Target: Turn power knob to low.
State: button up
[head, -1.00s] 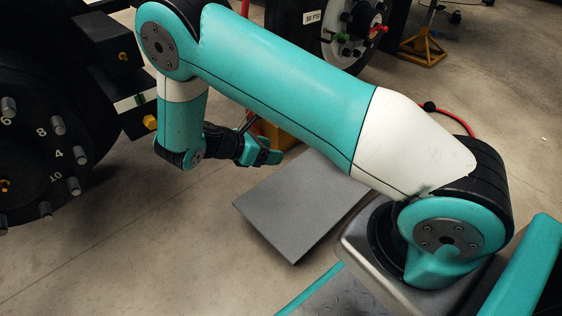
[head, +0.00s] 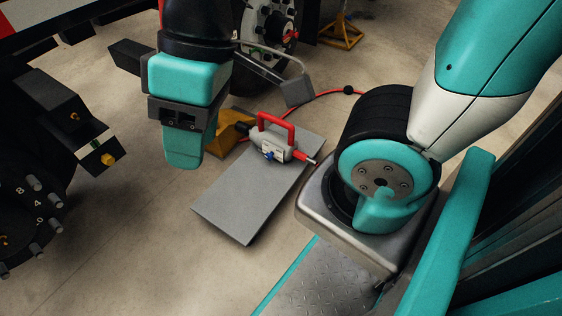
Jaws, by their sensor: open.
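A tool with a red handle and pale grey body (head: 272,148) rests on a grey plate (head: 235,205) near the centre of the head view. A small blue part (head: 268,155) shows on its near side. It may be the power knob, but it is too small to tell, and no setting can be read. My gripper (head: 183,150) is open and hangs to the left of the tool, pointing down. It is apart from the tool, and I see nothing in it.
A red hose (head: 325,93) runs behind the tool. A yellow stand (head: 230,130) is beside the plate, partly hidden by my gripper. A wheel hub with numbered studs (head: 35,210) is at the left. Concrete floor (head: 120,240) in front is clear.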

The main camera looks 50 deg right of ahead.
aim_at(269, 156)
jog(key=k, duration=0.2)
jog(key=u, duration=1.9)
jog(key=i, duration=1.05)
jog(key=z, duration=2.45)
